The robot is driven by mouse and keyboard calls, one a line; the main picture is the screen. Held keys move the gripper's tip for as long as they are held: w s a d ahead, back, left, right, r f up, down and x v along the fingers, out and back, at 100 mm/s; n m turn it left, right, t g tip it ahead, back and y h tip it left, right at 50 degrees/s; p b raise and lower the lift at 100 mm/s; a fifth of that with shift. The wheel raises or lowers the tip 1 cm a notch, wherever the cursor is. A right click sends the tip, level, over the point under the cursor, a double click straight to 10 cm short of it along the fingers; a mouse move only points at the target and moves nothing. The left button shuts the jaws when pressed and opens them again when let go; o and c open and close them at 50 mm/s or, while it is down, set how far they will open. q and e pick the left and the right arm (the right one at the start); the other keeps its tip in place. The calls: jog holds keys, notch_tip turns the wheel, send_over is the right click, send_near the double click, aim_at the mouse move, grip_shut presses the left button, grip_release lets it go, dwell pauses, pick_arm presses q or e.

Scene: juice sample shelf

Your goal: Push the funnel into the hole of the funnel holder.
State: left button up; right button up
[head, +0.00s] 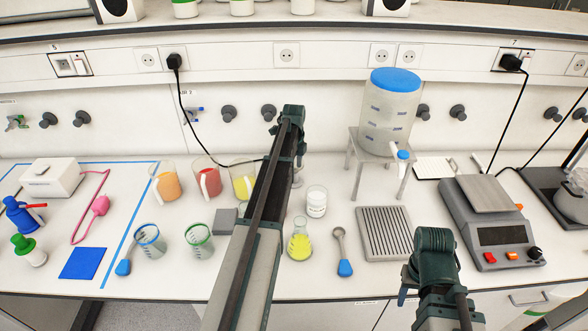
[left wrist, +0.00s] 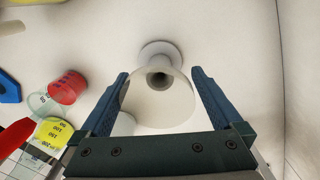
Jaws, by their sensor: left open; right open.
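In the left wrist view the pale translucent funnel (left wrist: 150,108) has its wide round mouth facing the camera. The white round funnel holder (left wrist: 168,47) shows behind it, with a dark opening near their overlap. I cannot tell how deep the funnel sits in the holder. My left gripper (left wrist: 158,79) is open, with one blue finger on each side of the funnel's rim; contact is unclear. In the head view my left arm hides most of the funnel and holder. My right gripper (head: 407,283) is open and empty at the front, left of the scale.
Beakers of orange (head: 167,181), red (head: 207,179) and yellow (head: 242,180) juice stand left of my left arm. A dispenser (head: 389,115) on a stand and a scale (head: 490,225) are farther right.

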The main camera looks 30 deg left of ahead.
pick_arm(q)
notch_tip(320, 180, up, 14)
jog(key=p, duration=1.3)
jog(key=shift+p, duration=0.3)
jog(key=shift+f, duration=0.15)
jog(key=s+d+f+n+b, duration=0.1)
jog(key=d, duration=0.4)
jog(key=s+d+f+n+b, duration=0.1)
jog(key=s+d, duration=0.1)
jog(key=d, duration=0.2)
jog(key=s+d+f+n+b, duration=0.1)
jog(key=s+d, duration=0.1)
jog(key=d, duration=0.3)
jog(key=shift+s+d+f+b, duration=0.25)
jog(key=shift+d+f+b, duration=0.05)
jog(key=shift+f+b, duration=0.1)
jog(key=s+d+f+n+b, duration=0.3)
jog(key=s+d+n, duration=0.2)
jog(key=s+d, duration=0.6)
jog(key=s+d+f+n+y+b, duration=0.1)
jog(key=s+d+f+n+b, duration=0.2)
jog(key=s+d, duration=0.8)
jog(key=shift+d+f+n+b, duration=0.25)
jog(key=shift+f+n+b, duration=0.2)
jog(key=shift+n, duration=0.65)
